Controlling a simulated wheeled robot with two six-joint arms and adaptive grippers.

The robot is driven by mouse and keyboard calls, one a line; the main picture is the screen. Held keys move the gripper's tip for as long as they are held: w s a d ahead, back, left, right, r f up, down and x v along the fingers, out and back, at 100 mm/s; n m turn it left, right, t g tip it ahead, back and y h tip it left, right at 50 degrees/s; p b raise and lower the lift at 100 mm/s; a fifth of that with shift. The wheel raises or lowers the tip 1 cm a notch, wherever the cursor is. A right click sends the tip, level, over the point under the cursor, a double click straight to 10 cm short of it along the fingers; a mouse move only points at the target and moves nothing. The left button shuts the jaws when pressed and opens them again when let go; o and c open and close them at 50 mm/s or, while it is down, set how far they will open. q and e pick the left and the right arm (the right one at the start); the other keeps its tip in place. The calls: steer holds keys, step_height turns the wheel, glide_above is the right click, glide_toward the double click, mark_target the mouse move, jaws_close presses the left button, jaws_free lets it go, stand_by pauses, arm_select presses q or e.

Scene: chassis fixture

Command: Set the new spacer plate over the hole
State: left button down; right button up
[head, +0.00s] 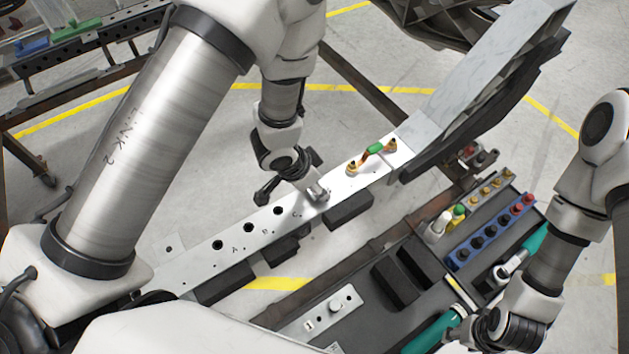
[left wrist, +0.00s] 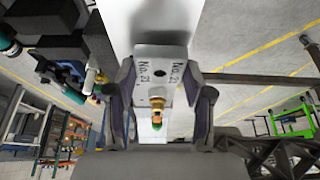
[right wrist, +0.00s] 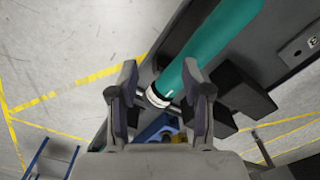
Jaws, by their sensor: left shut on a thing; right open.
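My left gripper (head: 290,180) is over the pale beam (head: 190,262), to the right of the hole marked C. It is shut on a small grey spacer plate (head: 319,191). In the left wrist view the plate (left wrist: 158,68) sits between both fingers and is marked "No. 21". I cannot tell whether the plate touches the beam or which hole lies under it. Dark holes (head: 247,228) marked A, B and C show bare on the beam. My right gripper (head: 478,332) is open and empty above the tray, near a green cylinder (right wrist: 210,45).
A green-handled part (head: 374,150) with orange ends stands on the beam beyond the left gripper.

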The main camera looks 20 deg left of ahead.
arm_select(q)
steer(key=shift+f, duration=0.4)
stand_by(0.3)
steer(key=shift+c, duration=1.8)
jaws_free()
step_height(320, 180, up, 9)
steer(key=p, duration=0.9)
steer(key=shift+r, duration=0.15)
